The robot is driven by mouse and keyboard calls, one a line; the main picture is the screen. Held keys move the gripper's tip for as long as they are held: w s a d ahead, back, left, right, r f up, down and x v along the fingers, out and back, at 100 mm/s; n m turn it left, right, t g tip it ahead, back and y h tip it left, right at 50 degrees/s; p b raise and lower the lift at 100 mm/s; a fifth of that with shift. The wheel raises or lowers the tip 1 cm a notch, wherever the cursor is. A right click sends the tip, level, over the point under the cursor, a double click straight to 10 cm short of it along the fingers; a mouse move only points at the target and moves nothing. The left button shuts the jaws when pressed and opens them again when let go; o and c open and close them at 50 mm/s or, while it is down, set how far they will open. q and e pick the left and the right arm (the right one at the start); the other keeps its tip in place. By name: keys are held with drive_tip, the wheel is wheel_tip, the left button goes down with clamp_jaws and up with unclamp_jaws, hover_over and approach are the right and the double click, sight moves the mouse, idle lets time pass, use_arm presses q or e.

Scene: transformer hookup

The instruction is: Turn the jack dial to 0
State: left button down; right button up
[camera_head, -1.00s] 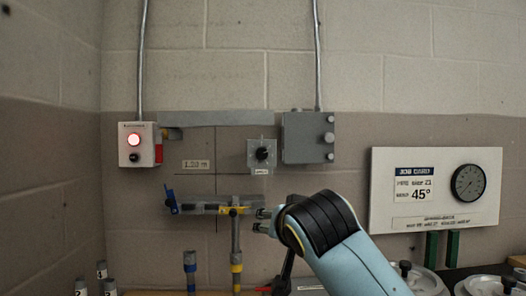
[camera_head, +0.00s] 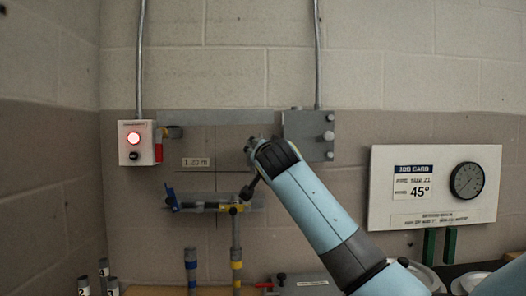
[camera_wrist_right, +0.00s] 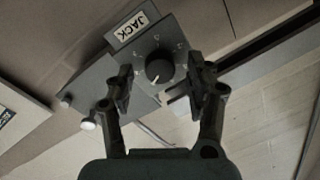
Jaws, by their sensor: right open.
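The jack dial is a round black knob (camera_wrist_right: 159,67) on a grey plate (camera_wrist_right: 150,42) with a white JACK label (camera_wrist_right: 132,26), in the right wrist view. Small marks ring the knob; their numbers are too small to read. A pale line shows on the knob's lower part in that view. My right gripper (camera_wrist_right: 160,84) is open, with one finger on each side of the knob; I cannot tell whether they touch it. In the head view my right gripper (camera_head: 256,144) is up at the wall and hides the dial. My left gripper is out of view.
A grey box (camera_head: 308,137) is right of my right gripper. A pipe with a blue-handled valve (camera_head: 172,199) runs below. A job card board (camera_head: 435,188) reading 45° stands at right.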

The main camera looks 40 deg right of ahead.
drive_tip(key=shift+w+d, duration=0.1)
drive_tip(key=shift+w, duration=0.1)
drive_tip(key=shift+c, duration=0.4)
clamp_jaws()
drive_tip(key=shift+n, duration=0.3)
drive_tip(key=n+g+p, duration=0.1)
drive_tip(key=n+p, duration=0.6)
drive_tip(key=n, duration=0.4)
drive_tip(key=shift+n+p, duration=0.3)
drive_tip(key=shift+p, duration=0.05)
